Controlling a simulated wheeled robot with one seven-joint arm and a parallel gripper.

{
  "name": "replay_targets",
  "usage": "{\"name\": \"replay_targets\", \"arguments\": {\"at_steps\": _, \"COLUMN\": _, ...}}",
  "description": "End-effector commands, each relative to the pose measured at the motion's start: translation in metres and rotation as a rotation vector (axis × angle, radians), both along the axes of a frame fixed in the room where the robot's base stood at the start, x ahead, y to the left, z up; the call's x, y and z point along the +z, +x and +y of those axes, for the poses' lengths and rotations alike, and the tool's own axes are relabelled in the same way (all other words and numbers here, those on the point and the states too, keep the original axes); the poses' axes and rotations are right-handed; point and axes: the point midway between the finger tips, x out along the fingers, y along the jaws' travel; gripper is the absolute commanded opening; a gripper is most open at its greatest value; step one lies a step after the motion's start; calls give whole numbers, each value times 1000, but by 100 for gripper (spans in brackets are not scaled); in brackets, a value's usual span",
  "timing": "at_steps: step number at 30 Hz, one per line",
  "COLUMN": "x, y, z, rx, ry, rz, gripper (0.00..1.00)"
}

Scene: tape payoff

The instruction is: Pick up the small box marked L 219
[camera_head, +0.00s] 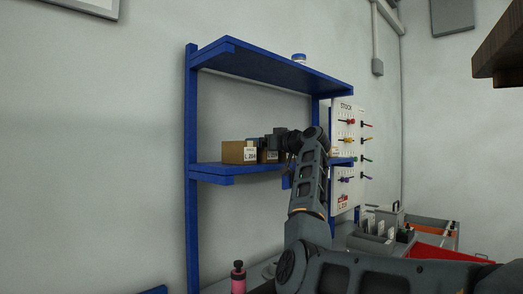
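Two small brown boxes stand side by side on the middle blue shelf (212,166). The left box (232,153) has a white label that seems to start with L 2; its last digits are too small to read surely. The right box (263,157) also has a white label, and my arm hides part of it. I cannot tell which box, if either, is marked L 219. My gripper (272,142) points left at the height of the box tops, in front of or over the right box. Its fingertips are dark and unclear, so its opening and any contact cannot be told.
An upper blue shelf (270,70) overhangs the boxes and carries a small round white and blue item (299,58). A white board with coloured pegs (347,150) stands to the right. Below are a pink bottle (238,280), grey bins (372,240) and a red tray (440,252).

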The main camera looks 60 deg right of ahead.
Motion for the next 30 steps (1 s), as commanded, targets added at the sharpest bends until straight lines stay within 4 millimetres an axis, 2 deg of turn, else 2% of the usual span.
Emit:
{"name": "replay_targets", "arguments": {"at_steps": 9, "x": -1, "y": 5, "z": -1, "rx": 0, "ry": 0, "rz": 1, "gripper": 91}}
{"name": "replay_targets", "arguments": {"at_steps": 27, "x": -1, "y": 5, "z": -1, "rx": 0, "ry": 0, "rz": 1, "gripper": 33}}
{"name": "replay_targets", "arguments": {"at_steps": 30, "x": 0, "y": 4, "z": -1, "rx": 0, "ry": 0, "rz": 0, "gripper": 28}}
